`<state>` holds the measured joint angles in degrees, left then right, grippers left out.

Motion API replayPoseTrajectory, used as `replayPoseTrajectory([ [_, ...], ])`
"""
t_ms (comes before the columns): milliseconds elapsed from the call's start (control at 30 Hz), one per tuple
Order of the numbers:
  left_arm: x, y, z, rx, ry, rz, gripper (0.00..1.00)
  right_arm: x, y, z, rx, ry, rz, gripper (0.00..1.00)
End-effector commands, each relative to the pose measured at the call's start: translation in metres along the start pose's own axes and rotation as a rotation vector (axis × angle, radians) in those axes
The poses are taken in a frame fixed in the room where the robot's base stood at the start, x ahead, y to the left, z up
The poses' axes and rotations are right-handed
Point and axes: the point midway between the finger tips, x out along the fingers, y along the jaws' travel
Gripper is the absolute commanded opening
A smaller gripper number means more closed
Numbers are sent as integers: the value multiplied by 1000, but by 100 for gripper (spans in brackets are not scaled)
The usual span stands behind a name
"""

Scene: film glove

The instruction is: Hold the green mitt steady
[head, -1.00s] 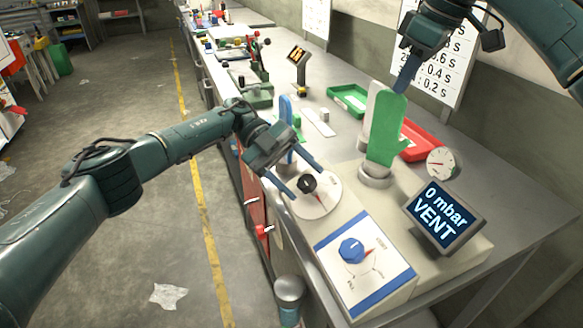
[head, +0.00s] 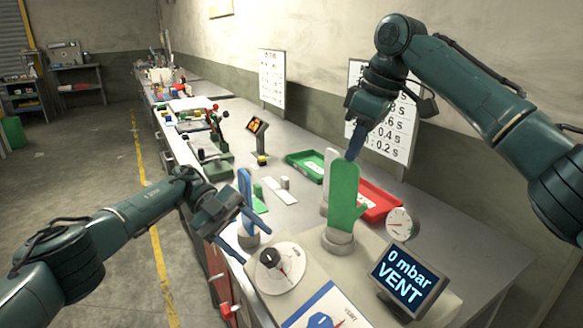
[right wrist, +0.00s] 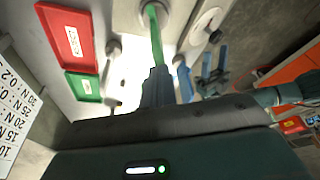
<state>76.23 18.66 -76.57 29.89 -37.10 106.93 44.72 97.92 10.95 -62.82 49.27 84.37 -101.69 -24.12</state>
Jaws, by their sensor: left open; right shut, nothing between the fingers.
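The green mitt (head: 345,195) stands upright on a round metal mount (head: 338,240), its thumb pointing right. A white upright piece (head: 328,180) shows just behind it. In the right wrist view the mitt (right wrist: 154,32) is a narrow green strip ahead of the fingers. My right gripper (head: 354,150) is shut and empty, pointing down at the mitt's top edge; I cannot tell whether it touches. It also shows in the right wrist view (right wrist: 157,75). My left gripper (head: 255,242) is open, left of the mitt near a black-knobbed dial (head: 270,257).
A display (head: 407,277) reads "0 mbar VENT", with a round gauge (head: 399,224) behind it. A blue upright piece (head: 245,190) stands by my left gripper. A red tray (head: 381,207) and green tray (head: 303,165) lie behind the mitt. Bench space right of the gauge is clear.

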Motion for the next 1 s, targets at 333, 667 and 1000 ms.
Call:
replayPoseTrajectory([
  [333,0,0,0,-1,0,0,55,-31,0,-10,0,7,5,0],
  [667,0,0,0,-1,0,0,55,-44,0,-14,-2,8,4,0],
  [1000,-2,-2,-4,0,0,0,55,-48,0,-14,-1,8,4,0],
])
